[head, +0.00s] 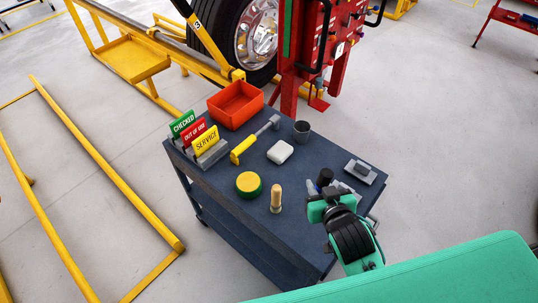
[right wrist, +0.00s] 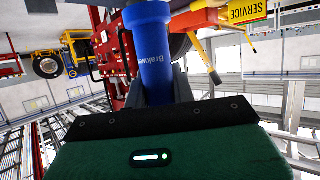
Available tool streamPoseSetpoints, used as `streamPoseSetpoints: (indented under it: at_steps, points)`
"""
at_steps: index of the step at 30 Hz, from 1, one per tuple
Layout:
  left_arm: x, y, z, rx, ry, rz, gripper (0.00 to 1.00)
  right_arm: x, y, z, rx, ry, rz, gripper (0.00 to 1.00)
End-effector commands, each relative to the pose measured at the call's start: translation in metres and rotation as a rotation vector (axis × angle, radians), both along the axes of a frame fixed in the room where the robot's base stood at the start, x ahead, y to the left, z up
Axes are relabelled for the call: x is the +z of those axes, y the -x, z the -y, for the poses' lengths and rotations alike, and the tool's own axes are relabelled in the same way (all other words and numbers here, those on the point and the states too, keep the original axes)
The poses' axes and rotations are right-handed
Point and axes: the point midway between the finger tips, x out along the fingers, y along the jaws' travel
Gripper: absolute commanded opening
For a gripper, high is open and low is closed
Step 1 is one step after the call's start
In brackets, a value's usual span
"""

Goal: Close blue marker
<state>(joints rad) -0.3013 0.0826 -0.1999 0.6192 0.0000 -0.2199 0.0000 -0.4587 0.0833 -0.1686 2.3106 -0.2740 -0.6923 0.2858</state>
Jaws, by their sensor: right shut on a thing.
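The blue marker (right wrist: 155,65) shows in the right wrist view as a blue cylinder with lettering and a wider blue upper end. I cannot tell whether that wider end is a cap. My right gripper (right wrist: 160,92) is shut on its lower part. In the head view my right gripper (head: 317,190) is over the right part of the dark cart (head: 240,215). The marker is hard to make out there, and a small black cylinder (head: 325,177) shows beside the gripper. My left gripper is not in view.
A wheel (head: 255,35) stands behind.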

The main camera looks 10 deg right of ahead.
Motion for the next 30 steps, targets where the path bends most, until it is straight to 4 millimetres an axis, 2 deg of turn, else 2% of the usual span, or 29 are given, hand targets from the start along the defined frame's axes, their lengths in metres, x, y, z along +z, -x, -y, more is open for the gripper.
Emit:
streamPoseSetpoints:
  at_steps: [2, 4, 5, 11, 23, 30]
  points:
    - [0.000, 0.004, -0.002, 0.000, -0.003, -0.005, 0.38, 0.000, 0.000, 0.000, 0.000, 0.000, 0.001, 0.00]
    - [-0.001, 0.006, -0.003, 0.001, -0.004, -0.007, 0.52, 0.000, -0.001, 0.000, 0.000, 0.000, 0.001, 0.00]
    - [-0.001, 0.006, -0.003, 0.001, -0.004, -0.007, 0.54, 0.000, -0.001, 0.000, 0.000, 0.000, 0.001, 0.00]
    - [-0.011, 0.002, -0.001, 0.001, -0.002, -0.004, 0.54, -0.004, -0.019, 0.000, 0.003, -0.002, 0.007, 0.00]
    - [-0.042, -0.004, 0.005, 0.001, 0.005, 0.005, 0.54, -0.002, -0.083, -0.001, 0.017, -0.010, 0.019, 0.00]
    - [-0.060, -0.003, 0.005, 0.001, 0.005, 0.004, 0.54, 0.007, -0.120, 0.000, 0.025, -0.012, 0.025, 0.00]
